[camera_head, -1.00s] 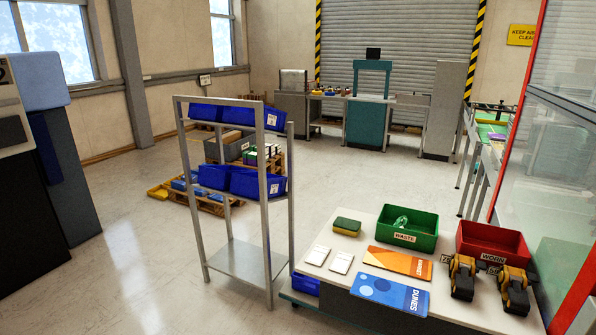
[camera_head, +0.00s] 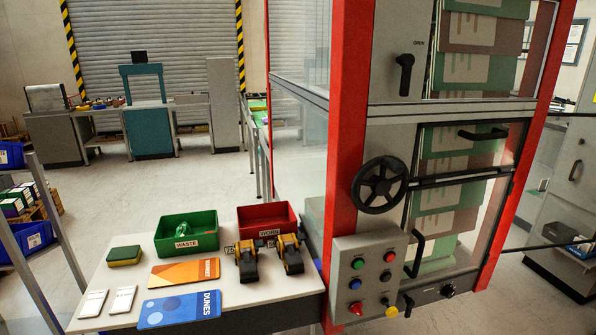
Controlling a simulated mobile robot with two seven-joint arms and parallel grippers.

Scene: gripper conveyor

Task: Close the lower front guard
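A red-framed machine (camera_head: 349,120) fills the right of the head view, with printed sheets inside. Its upper front has a clear panel and a black handle (camera_head: 404,75) beside the word OPEN. Below the grey crossbar is the lower front opening, with a dark bar (camera_head: 462,179) across it and a black pull handle (camera_head: 415,255) at its left. A clear, dark-edged panel (camera_head: 548,246) reaches out to the right of the machine at lower-guard height. I cannot tell for sure whether it is the lower front guard swung open. Neither of my grippers is in view.
A control box (camera_head: 372,272) with coloured buttons and a black handwheel (camera_head: 380,184) stick out at the machine's front left. A table (camera_head: 105,262) stands left of it, with a green waste bin (camera_head: 186,233), a red bin (camera_head: 266,216) and two black-yellow tools.

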